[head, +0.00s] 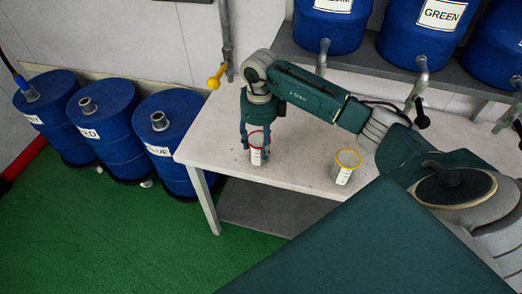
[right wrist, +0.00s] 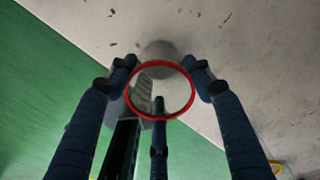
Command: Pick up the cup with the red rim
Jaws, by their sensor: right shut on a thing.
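The cup with the red rim (head: 257,155) stands near the front left edge of the white table (head: 300,172). My right gripper (head: 256,140) reaches down over it from above, its fingers around the cup's sides. In the right wrist view the red rim of the cup (right wrist: 160,62) shows between the gripper fingers (right wrist: 160,75), which are shut on it. Whether the cup's base touches the table is hard to tell. My left gripper is not in view.
A cup with a yellow rim (head: 345,168) stands on the table to the right. Blue drums (head: 168,138) stand on the green floor (head: 100,230) at the left. More blue barrels with taps (head: 420,35) sit on a grey shelf (head: 350,62) above the table's back.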

